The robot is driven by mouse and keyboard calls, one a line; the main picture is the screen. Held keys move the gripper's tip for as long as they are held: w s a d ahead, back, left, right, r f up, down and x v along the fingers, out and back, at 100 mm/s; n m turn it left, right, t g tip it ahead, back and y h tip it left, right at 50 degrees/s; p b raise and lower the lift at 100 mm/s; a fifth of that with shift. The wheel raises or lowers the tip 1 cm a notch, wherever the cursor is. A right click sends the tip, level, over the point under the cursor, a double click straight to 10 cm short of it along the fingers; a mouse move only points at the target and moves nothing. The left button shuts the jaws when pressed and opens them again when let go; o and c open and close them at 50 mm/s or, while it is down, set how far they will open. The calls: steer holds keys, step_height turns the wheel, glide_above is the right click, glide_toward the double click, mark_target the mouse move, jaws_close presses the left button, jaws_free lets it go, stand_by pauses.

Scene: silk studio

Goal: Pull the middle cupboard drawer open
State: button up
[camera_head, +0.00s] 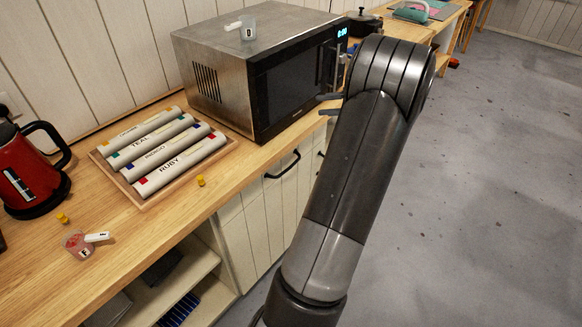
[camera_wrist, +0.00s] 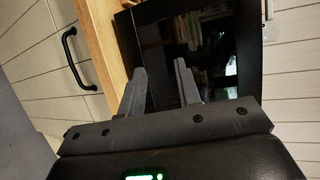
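The cream cupboard fronts (camera_head: 262,215) are under the wooden counter. One has a black bar handle (camera_head: 284,166); a second dark handle (camera_head: 321,154) is partly hidden behind my arm. I cannot tell which front is the middle drawer, and no drawer stands visibly pulled out. My gripper (camera_head: 327,105) is open and empty in front of the microwave, apart from the handles. In the wrist view, the gripper's two fingers (camera_wrist: 160,82) are spread before the dark microwave door, and a black handle (camera_wrist: 77,58) on a cream front is to their left.
The microwave (camera_head: 290,85) stands on the counter (camera_head: 228,180) close to my gripper. A tray (camera_head: 235,143) of labelled rolls, a red kettle (camera_head: 30,170) and small cups are to the left. An open shelf (camera_head: 185,270) is below. The grey floor (camera_head: 490,190) at right is clear.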

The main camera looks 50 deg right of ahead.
glide_toward(291, 166)
steer(key=x, duration=1)
steer(key=shift+f, duration=0.3)
steer(key=shift+d, duration=0.1)
jaws_close()
